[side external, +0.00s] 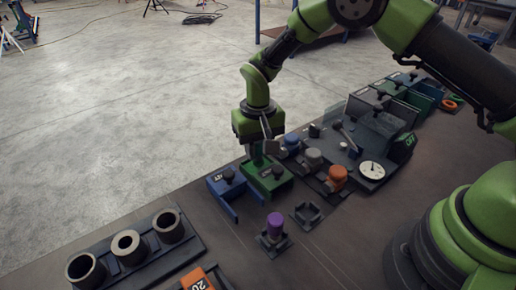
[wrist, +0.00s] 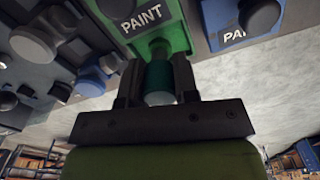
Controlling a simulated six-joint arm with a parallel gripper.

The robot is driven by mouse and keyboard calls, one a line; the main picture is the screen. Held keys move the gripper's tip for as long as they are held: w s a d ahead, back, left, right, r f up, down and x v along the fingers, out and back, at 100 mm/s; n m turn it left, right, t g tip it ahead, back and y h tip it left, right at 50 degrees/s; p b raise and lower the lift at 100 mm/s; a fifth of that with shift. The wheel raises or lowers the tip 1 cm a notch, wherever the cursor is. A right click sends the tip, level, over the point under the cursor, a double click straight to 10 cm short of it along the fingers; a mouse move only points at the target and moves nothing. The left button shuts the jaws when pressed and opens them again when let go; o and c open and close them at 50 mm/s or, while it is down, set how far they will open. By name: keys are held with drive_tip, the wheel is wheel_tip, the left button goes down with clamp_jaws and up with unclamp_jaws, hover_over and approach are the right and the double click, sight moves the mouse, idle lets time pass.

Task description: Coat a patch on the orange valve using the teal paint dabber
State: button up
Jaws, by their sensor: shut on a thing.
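My gripper (wrist: 157,82) is shut on the teal dabber (wrist: 158,76), which stands upright between the two fingers. It also shows in the side view (side external: 258,154). The dabber's lower end is at the green paint box (side external: 267,178), labelled PAINT in the wrist view (wrist: 150,20); I cannot tell whether it touches the paint. The orange valve (side external: 337,174) is a round knob on a dark base, to the right of the green box. It is apart from my gripper, and I see no clear paint patch on it.
A blue paint box (side external: 226,183) stands left of the green one. Blue (side external: 291,140) and grey (side external: 313,156) valves stand close by on the right. A purple dabber (side external: 275,222) stands in its holder in front, beside an empty holder (side external: 308,214). A gauge (side external: 371,169) lies further right.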

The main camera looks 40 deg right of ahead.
drive_tip(key=shift+r, duration=3.1)
drive_tip(key=shift+d, duration=0.1)
